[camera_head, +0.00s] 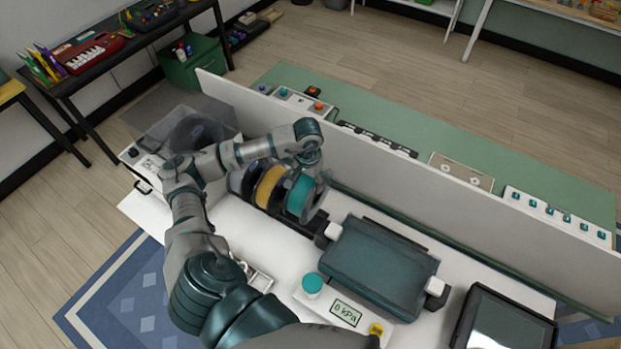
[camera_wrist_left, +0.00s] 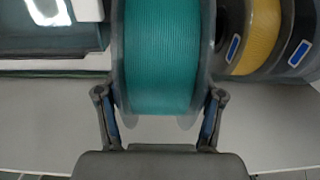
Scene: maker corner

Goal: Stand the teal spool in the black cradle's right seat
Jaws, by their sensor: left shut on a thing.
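The teal spool (camera_head: 300,196) is upright on its rim at the right of the yellow spool (camera_head: 268,187) in the head view. My left gripper (camera_wrist_left: 160,112) is shut on the teal spool, one finger at each flange; it also shows in the head view (camera_head: 314,180). The teal spool fills the middle of the left wrist view (camera_wrist_left: 162,55), with the yellow spool (camera_wrist_left: 258,40) close on its right. The black cradle (camera_head: 318,232) shows only partly beneath the spools; I cannot tell whether the teal spool touches its seat. My right gripper is out of view.
A dark teal flat-topped device (camera_head: 378,266) stands just right of the spools. A white panel (camera_head: 440,205) runs along behind them. A gauge box (camera_head: 344,312) with a teal knob and a dark tablet (camera_head: 505,322) lie nearer the front. A clear-covered machine (camera_head: 190,125) stands left.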

